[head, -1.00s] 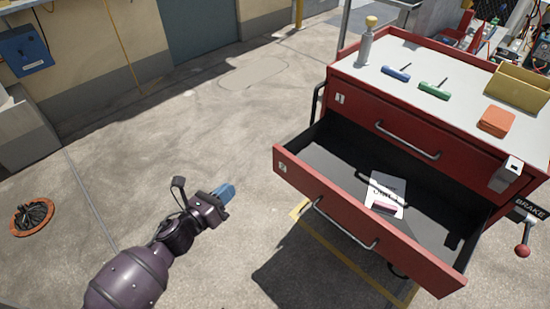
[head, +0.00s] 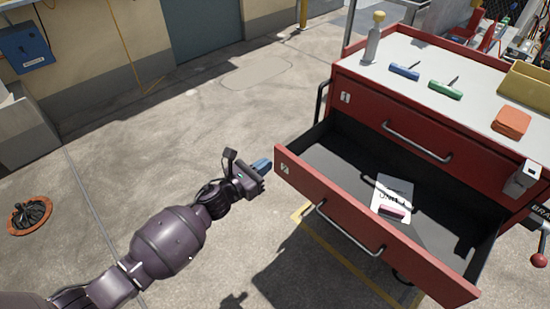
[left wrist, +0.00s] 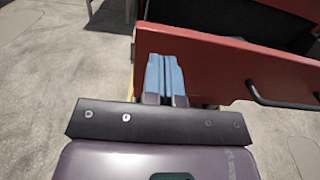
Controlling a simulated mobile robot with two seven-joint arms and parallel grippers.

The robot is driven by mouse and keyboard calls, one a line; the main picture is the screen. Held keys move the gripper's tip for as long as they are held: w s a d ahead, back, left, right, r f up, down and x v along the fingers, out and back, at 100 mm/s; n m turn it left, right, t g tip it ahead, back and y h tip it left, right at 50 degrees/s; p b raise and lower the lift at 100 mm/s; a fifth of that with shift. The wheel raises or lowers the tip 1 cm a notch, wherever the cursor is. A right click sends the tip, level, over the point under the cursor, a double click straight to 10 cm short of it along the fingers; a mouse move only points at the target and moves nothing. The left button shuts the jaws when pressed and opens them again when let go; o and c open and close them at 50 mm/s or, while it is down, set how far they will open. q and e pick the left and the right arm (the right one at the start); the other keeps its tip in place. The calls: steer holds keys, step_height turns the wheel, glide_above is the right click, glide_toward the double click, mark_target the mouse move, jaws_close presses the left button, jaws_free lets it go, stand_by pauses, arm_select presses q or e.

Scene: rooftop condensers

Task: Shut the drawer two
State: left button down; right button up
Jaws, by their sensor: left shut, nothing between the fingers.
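The red cabinet's lower drawer, labelled 2 (head: 340,207), stands pulled out. A card and a pink item (head: 392,203) lie inside it. Its metal bar handle (head: 345,231) is on the front face. My left gripper (head: 262,165), with blue fingers, is shut and empty near the left end of the drawer front. In the left wrist view its blue fingers (left wrist: 165,77) lie together in front of the red drawer face (left wrist: 220,72), with the handle (left wrist: 280,101) off to the right. Whether the fingertips touch the face I cannot tell. My right gripper is not in view.
The upper drawer, labelled 1 (head: 420,125), is shut. A brake lever (head: 539,258) is at right. The floor left of the cabinet is open.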

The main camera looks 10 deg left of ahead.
mark_target(281, 154)
arm_select(q)
steer(key=x, duration=0.3)
steer(key=shift+f, duration=0.1)
steer(key=shift+w+d, duration=0.3)
steer(key=shift+w, duration=0.1)
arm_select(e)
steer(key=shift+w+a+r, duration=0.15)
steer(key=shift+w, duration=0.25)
arm_select(q)
steer(key=shift+w, duration=0.1)
